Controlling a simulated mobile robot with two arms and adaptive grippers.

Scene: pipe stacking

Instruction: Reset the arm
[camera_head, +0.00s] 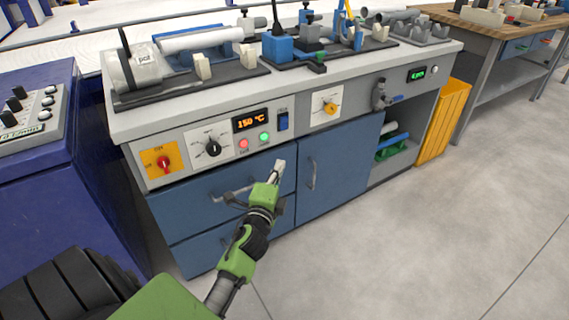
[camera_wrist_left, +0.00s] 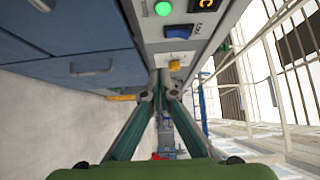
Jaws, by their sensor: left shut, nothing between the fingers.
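My left gripper (camera_head: 279,166) is in front of the grey and blue workbench (camera_head: 232,166), close to the upper drawer front and below the control panel. Its fingers are shut with nothing between them. In the left wrist view the two fingers of the gripper (camera_wrist_left: 160,78) come together near the panel, with the green button (camera_wrist_left: 163,8) and the blue switch (camera_wrist_left: 178,31) above them. I cannot tell whether the fingertips touch the bench. My right gripper is not in view.
A white pipe (camera_head: 202,39) lies in a fixture on the bench top. Drawer handles (camera_head: 232,192) stick out near my left gripper. A blue cabinet (camera_head: 55,165) stands at the left. A yellow crate (camera_head: 443,122) stands right of the bench. The floor (camera_head: 420,230) at the right is clear.

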